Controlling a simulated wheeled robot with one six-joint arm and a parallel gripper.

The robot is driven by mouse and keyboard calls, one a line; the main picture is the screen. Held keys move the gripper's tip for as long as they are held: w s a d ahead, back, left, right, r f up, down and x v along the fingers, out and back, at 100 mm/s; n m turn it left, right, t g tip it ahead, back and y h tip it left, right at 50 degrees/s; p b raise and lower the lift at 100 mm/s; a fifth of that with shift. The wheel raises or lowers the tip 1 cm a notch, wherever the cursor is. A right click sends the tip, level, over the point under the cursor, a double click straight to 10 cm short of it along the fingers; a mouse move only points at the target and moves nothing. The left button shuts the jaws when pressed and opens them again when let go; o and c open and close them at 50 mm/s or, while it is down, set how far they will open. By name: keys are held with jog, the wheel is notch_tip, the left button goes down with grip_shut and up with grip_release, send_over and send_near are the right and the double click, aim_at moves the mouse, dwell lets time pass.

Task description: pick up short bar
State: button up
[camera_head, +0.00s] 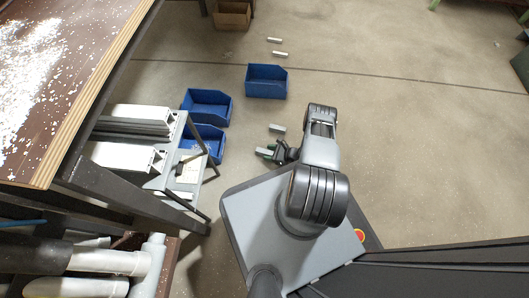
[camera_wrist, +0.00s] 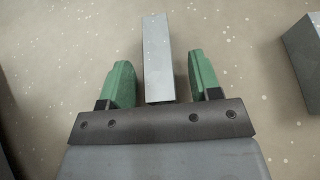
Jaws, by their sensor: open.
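A short grey bar (camera_wrist: 157,55) lies on the floor in the middle of the wrist view, pointing away from me. My gripper (camera_wrist: 160,72) is open, with one green finger on each side of the bar's near end. Gaps show between the bar and both fingers; I cannot tell how high the fingers are above the floor. In the head view my gripper (camera_head: 272,153) is low near the floor, and a bar (camera_head: 263,151) shows partly beside it. A second bar (camera_head: 277,128) lies just beyond; a bar also shows cut off at the right of the wrist view (camera_wrist: 306,50).
Blue bins (camera_head: 266,94) stand on the floor beyond and to the left. Two more short bars (camera_head: 280,54) lie farther off near a cardboard box (camera_head: 232,15). A rack with long profiles (camera_head: 124,156) and a workbench (camera_head: 105,62) stand at left. The floor at right is clear.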

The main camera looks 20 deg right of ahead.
aim_at(270, 152)
jog(key=c, duration=1.1)
jog(key=shift+o, duration=0.2)
jog(key=shift+r+p, duration=0.3)
jog(key=shift+r, duration=0.15)
notch_tip(270, 152, up, 2)
jog(key=shift+r+p, duration=0.15)
jog(key=shift+p, duration=0.55)
jog(key=d+r+p, duration=0.4)
jog(key=d+r, duration=0.5)
jog(key=d, duration=0.5)
jog(key=shift+w+r, duration=0.3)
jog(key=shift+r, duration=0.1)
